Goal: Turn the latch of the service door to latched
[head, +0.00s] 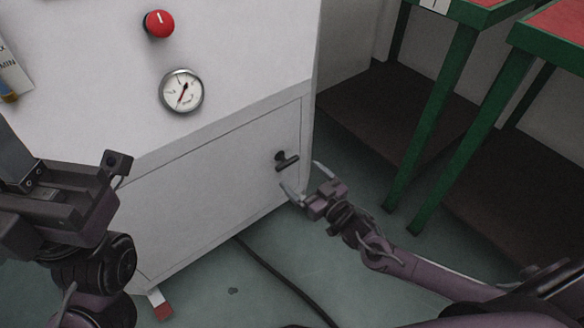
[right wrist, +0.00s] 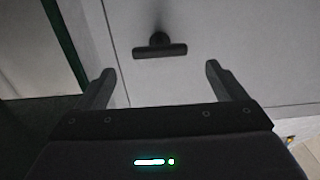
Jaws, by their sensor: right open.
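The service door (head: 205,200) is the lower grey panel of the white generator cabinet and looks closed. Its latch (head: 287,161) is a dark T-shaped handle near the door's right edge. In the right wrist view the latch (right wrist: 160,48) shows its bar lying crosswise, nearly level in that picture. My right gripper (head: 305,182) is open, just in front of the latch and apart from it. In the right wrist view the latch lies ahead of and between the open fingers (right wrist: 158,82). My left gripper (head: 118,165) is at the left, in front of the cabinet; its jaws are unclear.
A red knob (head: 159,23) and a round gauge (head: 181,91) sit on the cabinet above the door. Green-framed tables (head: 450,100) stand at the right. A black cable (head: 285,280) runs over the floor. A red-tipped foot (head: 161,305) sticks out below the cabinet.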

